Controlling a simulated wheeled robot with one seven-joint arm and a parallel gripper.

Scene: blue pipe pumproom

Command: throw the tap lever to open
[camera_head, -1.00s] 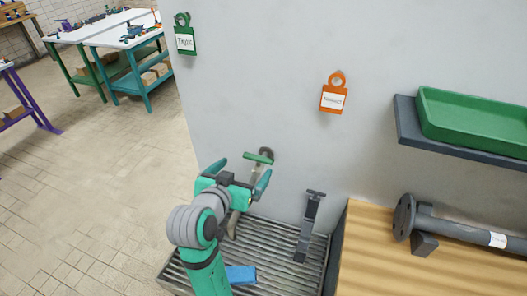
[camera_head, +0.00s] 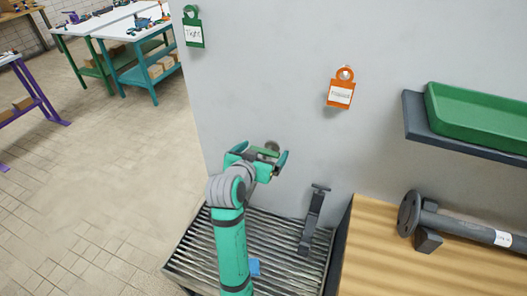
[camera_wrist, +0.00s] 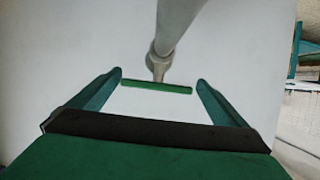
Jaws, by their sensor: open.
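The tap's green lever (camera_head: 266,152) is a flat bar at the grey wall, partly hidden by my gripper in the head view. In the wrist view the lever (camera_wrist: 157,87) lies nearly crosswise below a grey metal tap pipe (camera_wrist: 178,30). My gripper (camera_head: 262,153) is at the tap with its teal fingers open. In the wrist view the lever spans much of the gap between the fingertips (camera_wrist: 160,78), with a small gap showing at each end. I see no clear contact.
A slatted grey drain tray (camera_head: 195,250) lies below, with a blue block (camera_head: 254,267) partly hidden by my arm. A dark upright bracket (camera_head: 313,220) stands to the right. A wooden bench (camera_head: 390,265) holds a dark flanged pipe (camera_head: 460,222). A shelf with a green tray (camera_head: 480,118) is above.

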